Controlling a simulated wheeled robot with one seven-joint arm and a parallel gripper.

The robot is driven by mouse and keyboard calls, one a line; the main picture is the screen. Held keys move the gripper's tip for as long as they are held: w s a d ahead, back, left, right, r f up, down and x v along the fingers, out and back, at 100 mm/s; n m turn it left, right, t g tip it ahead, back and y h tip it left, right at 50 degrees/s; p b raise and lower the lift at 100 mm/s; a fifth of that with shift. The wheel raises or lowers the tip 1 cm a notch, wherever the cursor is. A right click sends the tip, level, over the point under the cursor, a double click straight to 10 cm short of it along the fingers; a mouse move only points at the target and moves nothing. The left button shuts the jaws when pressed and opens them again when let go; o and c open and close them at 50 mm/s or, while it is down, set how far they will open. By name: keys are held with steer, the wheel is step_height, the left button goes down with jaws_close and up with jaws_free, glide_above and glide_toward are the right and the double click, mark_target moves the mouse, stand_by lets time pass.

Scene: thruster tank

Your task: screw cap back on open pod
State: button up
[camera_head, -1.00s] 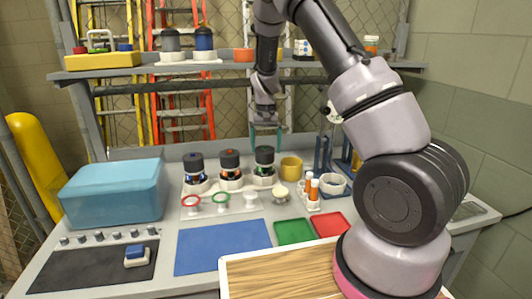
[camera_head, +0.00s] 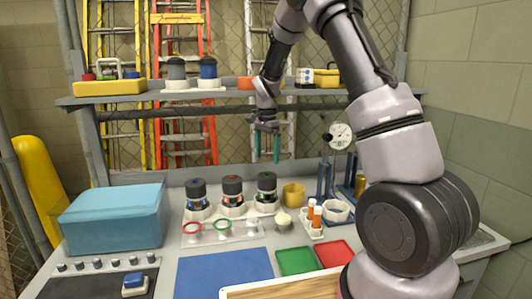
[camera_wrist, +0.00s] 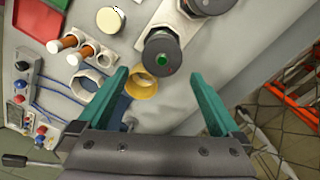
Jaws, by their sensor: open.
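Three pods with dark round tops stand in a row in white holders on the bench: a blue-marked pod (camera_head: 196,190), an orange-marked pod (camera_head: 232,188) and a green-marked pod (camera_head: 266,185). I cannot tell which is open. A pod with a green dot on top (camera_wrist: 162,57) shows in the wrist view. A cream round piece (camera_head: 283,217), perhaps a cap, sits right of the rings; it also shows in the wrist view (camera_wrist: 110,20). My gripper (camera_head: 267,160) is open and empty, its teal fingers pointing down above and behind the green-marked pod.
A yellow cup (camera_head: 293,194), a white ring-shaped holder (camera_head: 337,211) and orange-and-white vials (camera_head: 314,213) stand right of the pods. A blue bin (camera_head: 112,217) is at left. A shelf (camera_head: 150,97) runs behind. The blue mat (camera_head: 225,270) is clear.

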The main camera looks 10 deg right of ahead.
mark_target(266, 173)
steer(key=m, duration=0.5)
steer(key=shift+w+a+r+m, duration=0.15)
steer(key=shift+a+r+m, duration=0.05)
steer(key=shift+m, duration=0.2)
step_height(266, 173, down, 11)
steer(key=shift+r, duration=0.1)
steer(key=shift+c, duration=0.3)
